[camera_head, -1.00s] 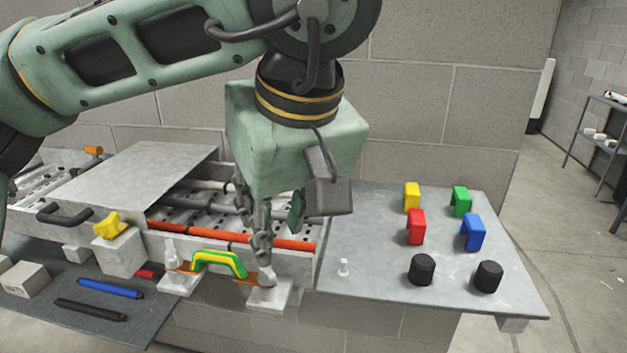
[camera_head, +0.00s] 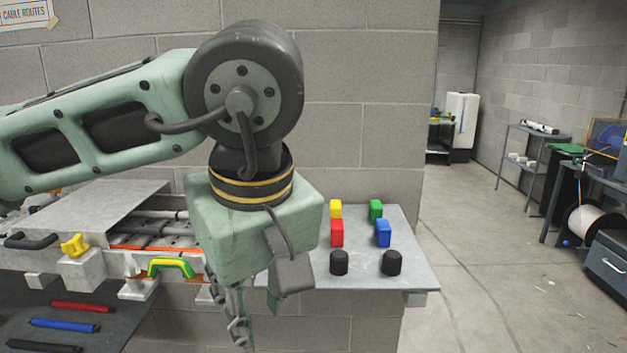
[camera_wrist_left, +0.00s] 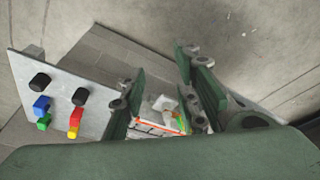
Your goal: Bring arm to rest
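My left arm comes in from the left in the head view, with its wrist hanging down. My left gripper (camera_head: 240,325) points down in front of the bench, and its fingers are seen nearly edge-on there. In the left wrist view the gripper (camera_wrist_left: 165,92) has its two fingers well apart, with nothing between them. The green and yellow handle (camera_head: 170,266) on the tray front is to the left of the gripper, clear of it. It shows small beyond the fingers in the wrist view. My right gripper is in neither view.
A grey shelf (camera_head: 411,268) holds yellow, green, red and blue blocks and two black knobs (camera_head: 391,262). A dark panel (camera_head: 30,300) with red, blue and black rods lies at the lower left. The floor (camera_head: 470,270) to the right is open.

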